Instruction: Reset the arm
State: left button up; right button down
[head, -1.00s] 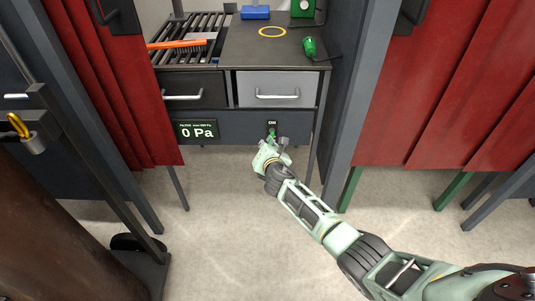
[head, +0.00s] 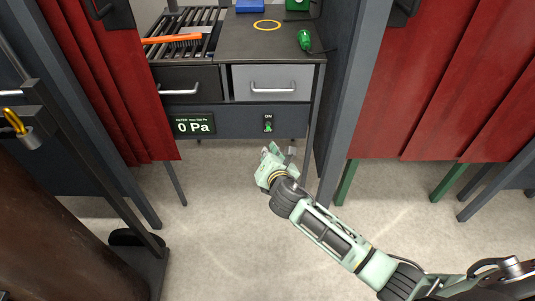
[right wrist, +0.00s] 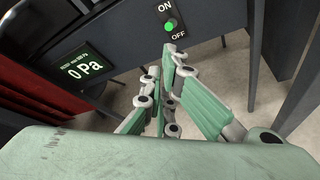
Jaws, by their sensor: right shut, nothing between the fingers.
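My right arm comes in from the lower right of the head view. Its gripper (head: 279,150) is shut and empty, in the air below and in front of the bench's front panel. It is apart from the green ON/OFF switch (head: 268,125). In the right wrist view the shut fingers (right wrist: 170,52) point toward the panel, below the switch's round green knob (right wrist: 171,26). My left gripper is not in view.
The bench (head: 270,43) has two drawers and a display (head: 194,124) reading 0 Pa. An orange brush (head: 172,39) lies on the slatted left part; a green tool (head: 305,40) lies at right. Red curtains (head: 445,90) and grey posts flank it. The floor below is clear.

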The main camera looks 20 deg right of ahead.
dwell(0.5)
